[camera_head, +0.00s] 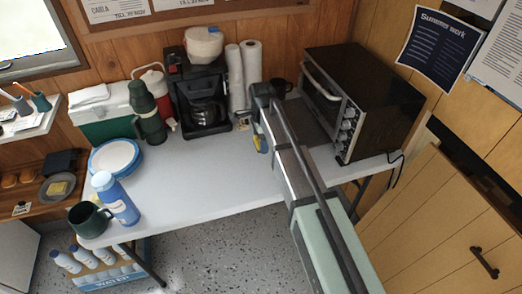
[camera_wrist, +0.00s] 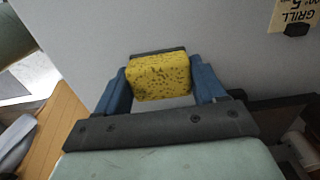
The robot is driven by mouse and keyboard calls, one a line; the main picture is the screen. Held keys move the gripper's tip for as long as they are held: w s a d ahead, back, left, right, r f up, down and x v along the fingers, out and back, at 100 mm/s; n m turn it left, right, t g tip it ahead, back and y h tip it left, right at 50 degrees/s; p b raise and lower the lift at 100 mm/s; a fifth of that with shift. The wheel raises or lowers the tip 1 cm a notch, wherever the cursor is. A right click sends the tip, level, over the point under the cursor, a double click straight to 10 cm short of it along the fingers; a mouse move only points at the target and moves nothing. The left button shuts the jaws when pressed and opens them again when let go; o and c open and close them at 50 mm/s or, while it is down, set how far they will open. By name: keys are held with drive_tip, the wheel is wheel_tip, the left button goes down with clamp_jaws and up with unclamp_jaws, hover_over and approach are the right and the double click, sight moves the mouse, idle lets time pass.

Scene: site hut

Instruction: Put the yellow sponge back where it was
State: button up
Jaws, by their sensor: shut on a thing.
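The yellow sponge (camera_wrist: 160,77) is speckled with dark pores. It sits between the two blue fingers of my gripper (camera_wrist: 162,84), which touch its left and right sides in the wrist view. A dark strip shows along the sponge's far edge. In the head view, a little of the sponge (camera_head: 256,140) shows at the end of my arm, over the white table (camera_head: 215,185) between the coffee maker and the toaster oven. I cannot tell whether the sponge touches the table.
The coffee maker (camera_head: 196,95) and paper towel rolls (camera_head: 244,75) stand behind my gripper. The toaster oven (camera_head: 365,95) is close on the right. The table's middle is clear; a blue bottle (camera_head: 116,200) and mug (camera_head: 89,220) stand front left.

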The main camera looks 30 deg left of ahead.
sight(261, 156)
drive_tip(key=shift+f, duration=2.55)
drive_tip(key=shift+f, duration=0.15)
drive_tip(key=o, duration=1)
wheel_tip(261, 156, up, 12)
drive_tip(key=shift+r, duration=0.2)
